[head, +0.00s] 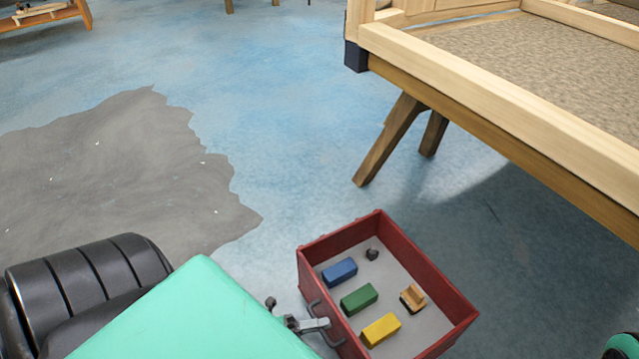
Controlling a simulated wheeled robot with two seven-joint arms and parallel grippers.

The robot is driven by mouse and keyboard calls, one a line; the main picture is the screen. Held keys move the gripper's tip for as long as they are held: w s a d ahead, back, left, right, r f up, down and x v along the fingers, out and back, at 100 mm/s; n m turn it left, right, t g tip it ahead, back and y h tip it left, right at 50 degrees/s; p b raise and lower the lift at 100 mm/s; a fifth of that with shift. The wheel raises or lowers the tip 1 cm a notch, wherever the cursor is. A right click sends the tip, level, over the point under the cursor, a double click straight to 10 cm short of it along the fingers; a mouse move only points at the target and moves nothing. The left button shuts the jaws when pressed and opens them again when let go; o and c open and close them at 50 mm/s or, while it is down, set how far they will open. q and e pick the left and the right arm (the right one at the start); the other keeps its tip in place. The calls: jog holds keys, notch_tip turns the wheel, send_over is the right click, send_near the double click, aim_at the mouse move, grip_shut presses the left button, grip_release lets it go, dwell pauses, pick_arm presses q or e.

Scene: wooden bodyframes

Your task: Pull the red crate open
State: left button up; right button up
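The red crate (449,338) is at the bottom centre right of the head view, open at the top, with a grey inside floor. It holds a blue block (340,271), a green block (359,299), a yellow block (381,330), a small wooden piece (412,298) and a small dark piece (372,254). A dark loop handle (315,306) is on its left wall. My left gripper (300,322) is at this handle, with one grey finger overlapping it. Whether the fingers are closed on it cannot be told. My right gripper is not in view.
A wooden table (520,112) with a raised frame and a speckled top stands at the upper right, its splayed leg (390,140) behind the crate. A low wooden shelf (45,14) is at the far upper left. The blue floor between is clear, with a grey patch (120,170) on the left.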

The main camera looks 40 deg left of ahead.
pick_arm(q)
jog(key=o, duration=0.3)
jog(key=shift+o, duration=0.2)
jog(key=shift+a, duration=0.1)
jog(key=p+v, duration=0.2)
jog(key=v, duration=1.1)
jog(key=shift+s+a, duration=0.2)
jog(key=shift+s, duration=0.1)
jog(key=shift+w, duration=0.1)
